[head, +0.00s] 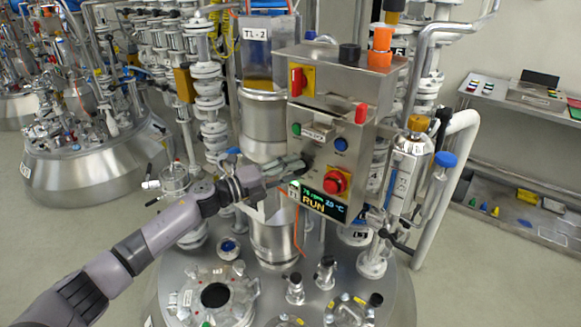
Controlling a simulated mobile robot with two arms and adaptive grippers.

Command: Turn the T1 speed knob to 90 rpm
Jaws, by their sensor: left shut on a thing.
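The T1 control box (322,153) is a metal box with a display (318,200) at its lower front. The display reads RUN, with "T1" beside it, about 70 rpm and 20 °C; the small digits are hard to read. My left gripper (296,166) reaches in from the left at the box's front, left of the red stop button (336,182) and below the green button (296,129). It is shut on what appears to be the speed knob, which its fingers hide. My right gripper is not in view.
A blue button (340,143) and a red switch on yellow (297,80) are on the box. Glass-and-steel pipework stands left and right of it. The reactor lid (215,295) with several ports lies below. A bench (520,100) stands at the right wall.

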